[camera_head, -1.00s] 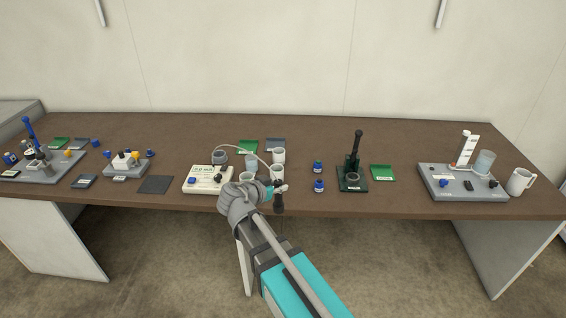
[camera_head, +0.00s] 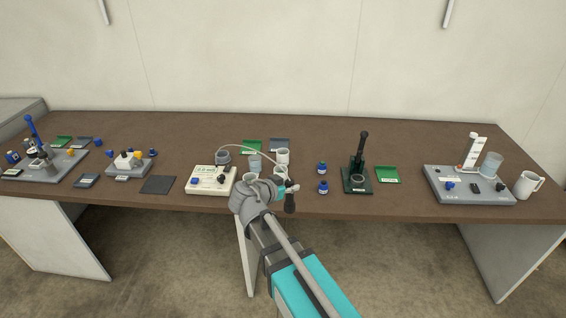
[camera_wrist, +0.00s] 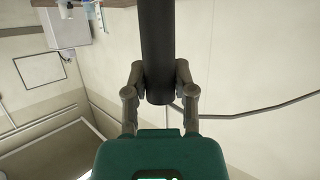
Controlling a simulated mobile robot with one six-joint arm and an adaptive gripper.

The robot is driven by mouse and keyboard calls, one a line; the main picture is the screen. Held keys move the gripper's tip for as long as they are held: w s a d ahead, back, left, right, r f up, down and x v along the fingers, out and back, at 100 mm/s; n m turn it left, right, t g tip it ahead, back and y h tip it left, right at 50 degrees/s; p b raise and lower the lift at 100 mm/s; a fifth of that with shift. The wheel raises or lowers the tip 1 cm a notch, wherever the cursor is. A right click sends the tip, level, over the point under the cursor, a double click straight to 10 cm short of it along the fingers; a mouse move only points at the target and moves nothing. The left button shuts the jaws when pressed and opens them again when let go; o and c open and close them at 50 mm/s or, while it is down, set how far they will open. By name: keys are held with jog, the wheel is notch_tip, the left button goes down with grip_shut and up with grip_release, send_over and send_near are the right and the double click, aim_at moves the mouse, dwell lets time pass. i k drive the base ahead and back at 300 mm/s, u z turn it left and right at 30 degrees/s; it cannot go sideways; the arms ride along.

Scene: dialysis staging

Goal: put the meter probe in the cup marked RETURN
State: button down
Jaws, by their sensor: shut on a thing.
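My gripper (camera_head: 289,189) is at the front edge of the table, just in front of the small cups. In the wrist view its two fingers (camera_wrist: 158,82) are shut on a thick black rod, the meter probe (camera_wrist: 157,40). In the head view the dark probe (camera_head: 290,204) hangs below the gripper. A pale cable arcs from the meter toward it. The white meter (camera_head: 208,187) with a green display stands left of my arm. A cup (camera_head: 282,156) stands behind the gripper, with another cup (camera_head: 255,164) to its left. Further cups are partly hidden by my arm. The RETURN marking cannot be read.
A grey round holder (camera_head: 222,157) stands behind the meter. Two blue-capped vials (camera_head: 322,187) and a black press-like stand (camera_head: 357,183) are to the right. Green (camera_head: 252,147) and dark trays lie behind the cups. The table's back strip is clear.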

aim_at(283, 163)
jog(key=z, duration=0.05)
jog(key=i, duration=0.95)
jog(key=u, duration=0.05)
